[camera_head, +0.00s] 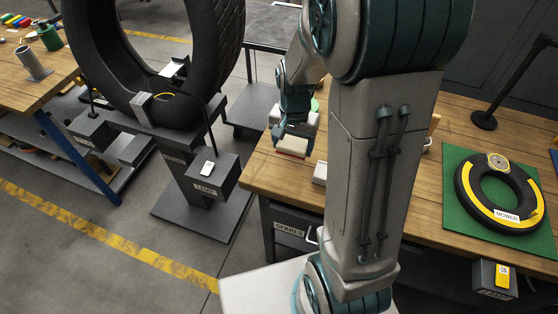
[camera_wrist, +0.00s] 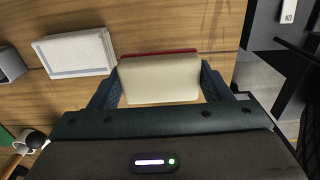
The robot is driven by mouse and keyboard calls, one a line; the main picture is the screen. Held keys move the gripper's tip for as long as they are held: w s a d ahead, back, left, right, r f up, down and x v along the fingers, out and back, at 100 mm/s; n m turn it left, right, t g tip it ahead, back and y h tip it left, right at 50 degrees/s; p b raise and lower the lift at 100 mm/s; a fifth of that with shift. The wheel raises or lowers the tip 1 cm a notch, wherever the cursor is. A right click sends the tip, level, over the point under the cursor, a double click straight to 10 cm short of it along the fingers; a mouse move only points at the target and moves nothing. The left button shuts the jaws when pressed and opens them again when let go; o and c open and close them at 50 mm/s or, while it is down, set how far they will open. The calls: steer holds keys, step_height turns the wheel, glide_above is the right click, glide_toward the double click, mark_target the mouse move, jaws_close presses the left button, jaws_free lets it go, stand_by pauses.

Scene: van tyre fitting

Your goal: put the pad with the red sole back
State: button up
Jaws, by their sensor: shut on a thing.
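My gripper (camera_head: 292,134) is shut on a cream block-shaped pad (camera_wrist: 160,80). A strip of red sole (camera_wrist: 160,52) shows along the pad's far edge in the wrist view. In the head view the pad (camera_head: 291,147) hangs under the fingers near the left end of the wooden workbench (camera_head: 440,130). I cannot tell whether it touches the bench top. A shallow white tray (camera_wrist: 75,54) lies on the bench to the left of the pad in the wrist view and looks empty. The tray (camera_head: 320,172) is partly hidden by my arm in the head view.
A small tyre marked MOWER (camera_head: 500,191) lies on a green mat (camera_head: 455,225) at the bench's right. A large tyre (camera_head: 100,60) stands on a grey stand with a LAMP box (camera_head: 210,178). A second bench (camera_head: 30,85) is at far left.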

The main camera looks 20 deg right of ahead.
mark_target(279, 165)
steer(key=a+f, duration=0.2)
steer(key=a, duration=0.1)
steer(key=shift+w+a+b, duration=0.1)
steer(key=shift+w+b, duration=0.25)
steer(key=shift+w, duration=0.05)
steer(key=shift+f+b, duration=1.5)
steer(key=shift+f, duration=0.5)
steer(key=shift+f, duration=0.2)
steer(key=o, duration=0.9)
steer(key=shift+o, duration=0.2)
steer(key=shift+r, duration=0.1)
